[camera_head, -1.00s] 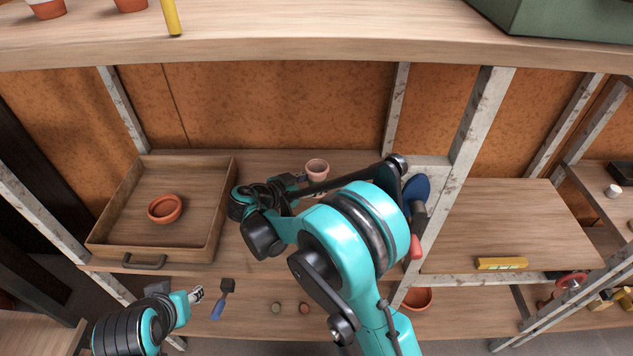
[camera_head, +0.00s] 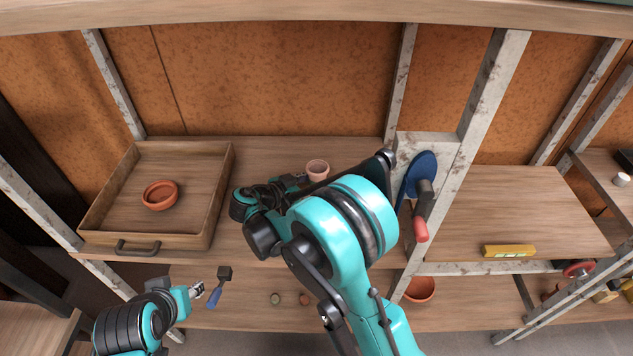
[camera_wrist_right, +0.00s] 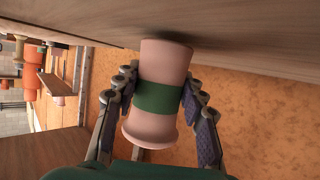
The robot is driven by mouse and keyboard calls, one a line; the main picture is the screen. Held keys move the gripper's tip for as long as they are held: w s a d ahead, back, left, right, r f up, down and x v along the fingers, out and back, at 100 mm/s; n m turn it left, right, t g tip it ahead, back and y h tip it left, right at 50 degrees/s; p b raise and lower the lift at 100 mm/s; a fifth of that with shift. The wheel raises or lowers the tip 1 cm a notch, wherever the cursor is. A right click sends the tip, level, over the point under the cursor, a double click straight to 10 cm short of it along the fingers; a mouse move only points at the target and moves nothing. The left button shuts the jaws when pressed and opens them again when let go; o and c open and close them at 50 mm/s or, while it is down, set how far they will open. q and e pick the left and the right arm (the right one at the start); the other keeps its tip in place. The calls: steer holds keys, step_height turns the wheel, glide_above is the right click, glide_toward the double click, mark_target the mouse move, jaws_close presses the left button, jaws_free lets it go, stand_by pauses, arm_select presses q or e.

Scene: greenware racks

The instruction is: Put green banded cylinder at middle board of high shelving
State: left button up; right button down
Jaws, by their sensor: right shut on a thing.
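The green banded cylinder is a pale pink piece with a flared rim and a dark green band (camera_wrist_right: 159,97) in the right wrist view. My right gripper (camera_wrist_right: 160,108) is shut on it, one finger on each side of the band. Its far end is at or just above a wooden board (camera_wrist_right: 255,45); I cannot tell if they touch. In the head view its pink open top (camera_head: 317,167) shows over the middle board (camera_head: 290,150), beside my right gripper (camera_head: 298,180), whose arm hides part of the board. My left gripper (camera_head: 197,289) is low at left, its fingers too small to judge.
A wooden tray (camera_head: 212,205) with a terracotta bowl (camera_head: 160,195) stands left on the middle board. A blue paddle-like tool (camera_head: 415,175) is near the right upright. A blue-handled tool (camera_head: 215,297) and two small balls (camera_head: 290,299) show lower. The upper board (camera_head: 300,12) overhangs.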

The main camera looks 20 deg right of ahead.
steer(key=shift+f+b, duration=0.4)
steer(key=shift+f, duration=0.05)
steer(key=shift+c, duration=1.6)
jaws_free()
steer(key=shift+a, duration=0.1)
steer(key=shift+p+v, duration=1)
steer(key=shift+v, duration=1.95)
